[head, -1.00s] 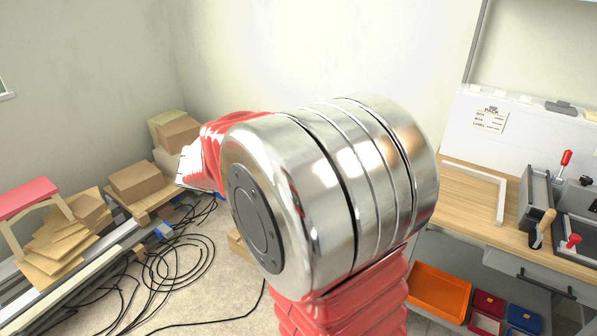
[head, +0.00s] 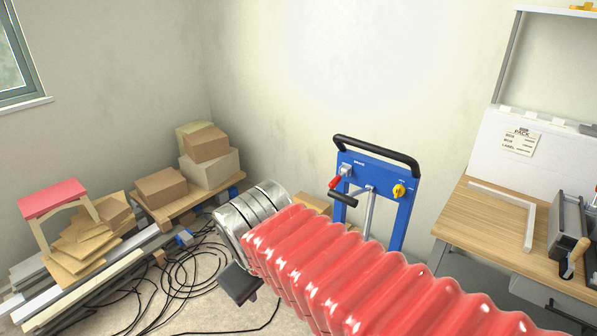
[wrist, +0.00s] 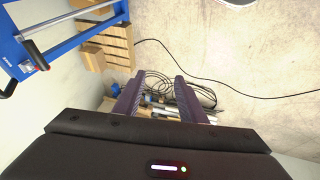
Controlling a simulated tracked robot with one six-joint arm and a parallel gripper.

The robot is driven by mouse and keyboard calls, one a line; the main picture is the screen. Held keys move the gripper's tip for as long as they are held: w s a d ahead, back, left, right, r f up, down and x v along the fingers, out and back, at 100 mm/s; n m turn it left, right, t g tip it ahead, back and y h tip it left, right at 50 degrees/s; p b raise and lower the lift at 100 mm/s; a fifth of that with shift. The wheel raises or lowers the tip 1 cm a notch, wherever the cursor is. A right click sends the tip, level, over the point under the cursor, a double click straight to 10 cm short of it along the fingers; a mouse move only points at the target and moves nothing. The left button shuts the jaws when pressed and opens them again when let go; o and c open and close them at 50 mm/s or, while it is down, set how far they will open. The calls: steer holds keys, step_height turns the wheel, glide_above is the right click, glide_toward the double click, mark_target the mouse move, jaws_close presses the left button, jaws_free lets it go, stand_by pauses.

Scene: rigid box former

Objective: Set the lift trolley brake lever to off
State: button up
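The blue lift trolley (head: 402,222) stands by the back wall, right of centre in the head view, with a black push handle on top. The red-tipped brake lever (head: 334,183) sits at the left of its panel, near a small white label. It also shows at the upper left of the wrist view (wrist: 34,52), where the trolley (wrist: 14,48) is partly cut off. My gripper (wrist: 160,77) is open and empty, its two dark fingers apart and clear of the trolley. In the head view my arm hides the trolley's lower part. The fingers are not clearly visible there.
A wooden workbench (head: 485,215) stands at right. Cardboard boxes (head: 163,187), planks and loose black cables (head: 185,265) cover the left floor.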

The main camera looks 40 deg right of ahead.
steer(key=s+a, duration=0.1)
steer(key=s+a+m+y, duration=0.1)
steer(key=a, duration=0.1)
steer(key=a+m+t+y, duration=0.1)
steer(key=a, duration=0.1)
steer(key=shift+s+r, duration=0.15)
steer(key=shift+s, duration=0.25)
steer(key=shift+d, duration=0.1)
steer(key=shift+c, duration=0.7)
